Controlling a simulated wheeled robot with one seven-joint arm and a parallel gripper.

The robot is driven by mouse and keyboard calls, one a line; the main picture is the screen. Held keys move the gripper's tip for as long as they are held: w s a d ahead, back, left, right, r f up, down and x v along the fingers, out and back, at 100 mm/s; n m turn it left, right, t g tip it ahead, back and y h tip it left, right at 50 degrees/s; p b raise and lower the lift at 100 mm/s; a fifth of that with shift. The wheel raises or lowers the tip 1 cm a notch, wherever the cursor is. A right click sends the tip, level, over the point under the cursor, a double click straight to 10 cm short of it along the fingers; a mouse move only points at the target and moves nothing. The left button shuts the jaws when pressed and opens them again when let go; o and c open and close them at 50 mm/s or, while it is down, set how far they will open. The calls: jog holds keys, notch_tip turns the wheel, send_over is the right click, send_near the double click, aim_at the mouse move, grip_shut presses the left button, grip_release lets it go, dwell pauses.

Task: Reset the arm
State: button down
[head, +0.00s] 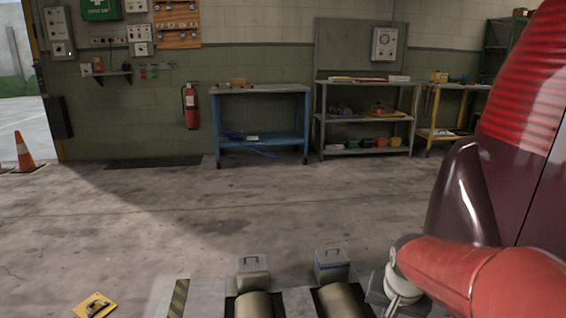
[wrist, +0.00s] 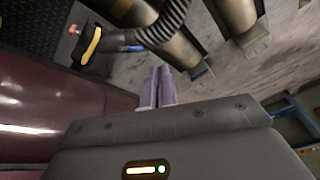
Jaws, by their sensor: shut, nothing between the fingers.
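My arm (head: 485,275), red with a pale joint, reaches in from the lower right of the head view, in front of the dark red vehicle. My gripper's fingers are not visible there. In the wrist view my gripper (wrist: 158,88) has its two purplish fingers side by side, shut and empty. They point toward the floor plates and rollers. Nothing is seen touching the fingertips.
The dark red vehicle (head: 515,190) fills the right side, close to my arm. Rollers (head: 255,304) and grey blocks with handles (head: 331,264) lie at bottom centre. A yellow plate (head: 94,305) is at lower left. A blue bench (head: 262,120) stands behind. The middle floor is clear.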

jog(key=s+a+r+n+t+p, duration=0.1)
jog(key=s+a+r+n, duration=0.1)
jog(key=s, duration=0.5)
jog(key=s+a+r+n+t, duration=0.1)
jog(key=s+a+r+n, duration=0.2)
jog(key=s, duration=0.5)
notch_tip(320, 180, up, 2)
jog(key=shift+s+a+r+y+p, duration=0.1)
jog(key=shift+s+a+y+p, duration=0.2)
jog(key=shift+a, duration=0.5)
jog(key=shift+w, duration=0.15)
jog(key=shift+r, duration=0.55)
jog(key=shift+a, duration=0.15)
